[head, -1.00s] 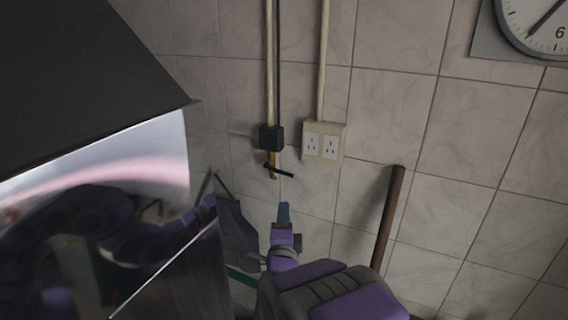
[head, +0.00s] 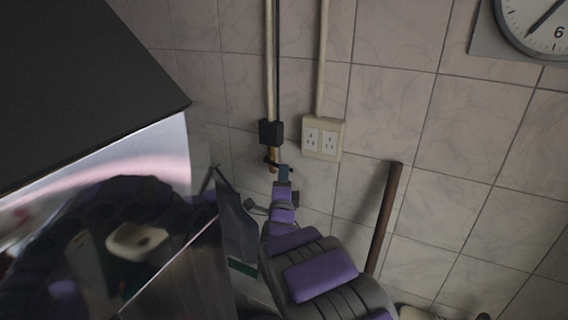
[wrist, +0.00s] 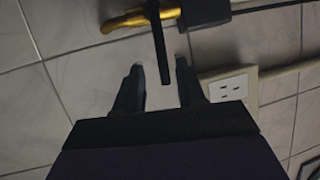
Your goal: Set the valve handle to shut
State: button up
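The valve is a yellow fitting (head: 273,154) below a black box on the tiled wall, and its yellow body also shows at the top of the wrist view (wrist: 126,20). Its black lever handle (wrist: 157,42) lies crosswise to the yellow pipe. In the head view the handle (head: 269,161) is partly hidden by my gripper (head: 284,171). In the wrist view my gripper (wrist: 160,65) is open, with one finger on each side of the handle's free end. Gaps show on both sides, so the fingers are not closed on it.
A black box (head: 271,133) and a wall outlet (head: 323,139) sit close beside the valve. A large metal grill body with a dark hood (head: 80,90) fills the left. A brown pole (head: 386,215) leans on the wall at right. A clock (head: 530,25) hangs above.

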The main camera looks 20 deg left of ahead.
jog(key=shift+p+x, duration=0.45)
jog(key=shift+x, duration=2.4)
jog(key=shift+d, duration=0.1)
jog(key=shift+c, duration=0.2)
grip_shut()
